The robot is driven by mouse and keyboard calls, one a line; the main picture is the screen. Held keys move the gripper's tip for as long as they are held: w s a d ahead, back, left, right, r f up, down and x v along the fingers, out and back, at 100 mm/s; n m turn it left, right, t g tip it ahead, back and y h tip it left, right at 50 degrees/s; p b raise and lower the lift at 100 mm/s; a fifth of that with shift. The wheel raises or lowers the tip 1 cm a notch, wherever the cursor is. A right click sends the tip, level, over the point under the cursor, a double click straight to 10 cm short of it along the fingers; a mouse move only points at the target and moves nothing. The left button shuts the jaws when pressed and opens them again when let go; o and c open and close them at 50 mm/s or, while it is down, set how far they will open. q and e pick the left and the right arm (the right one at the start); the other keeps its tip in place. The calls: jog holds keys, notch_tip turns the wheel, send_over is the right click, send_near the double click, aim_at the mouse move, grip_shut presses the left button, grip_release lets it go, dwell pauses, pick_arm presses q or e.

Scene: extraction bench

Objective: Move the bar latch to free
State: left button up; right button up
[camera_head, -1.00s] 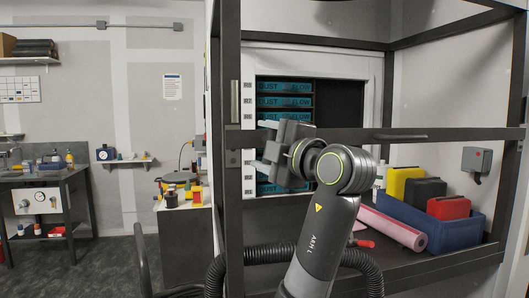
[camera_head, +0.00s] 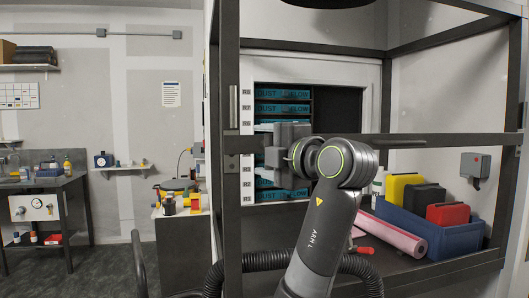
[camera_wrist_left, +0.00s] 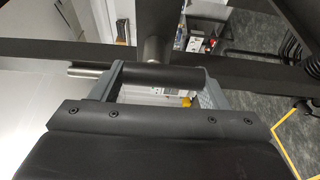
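My left gripper (camera_head: 266,140) is in front of the extraction bench's frame, with its fingers pointing left toward the corner post. In the left wrist view the two grey fingers (camera_wrist_left: 158,87) stand wide apart. A dark round bar with a bright metal end (camera_wrist_left: 165,76) lies across the space between them; it looks like part of the bar latch, but I cannot tell whether the fingers touch it. In the head view a metal bar (camera_head: 234,100) sits upright on the corner post, and a rod-like handle (camera_head: 400,143) lies along the front rail. My right gripper is not in view.
The dark front rail (camera_head: 455,140) crosses at gripper height. A blue bin (camera_head: 440,237) with colored cases and a pink roll (camera_head: 395,235) lie inside at the right. A grey switch box (camera_head: 475,166) hangs on the right wall. Blue-labeled shelves (camera_head: 283,93) stand behind the gripper.

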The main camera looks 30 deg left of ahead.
pick_arm(q)
jog(key=o, duration=0.3)
jog(key=shift+w+f, duration=0.1)
jog(key=shift+w, duration=0.1)
jog(key=shift+o, duration=0.2)
jog(key=shift+s, duration=0.15)
jog(key=shift+s+d, duration=0.1)
jog(key=shift+d, duration=0.15)
jog(key=b+v, duration=0.4)
jog(key=v, duration=1.2)
jog(key=shift+d+b, duration=0.3)
jog(key=shift+d, duration=0.15)
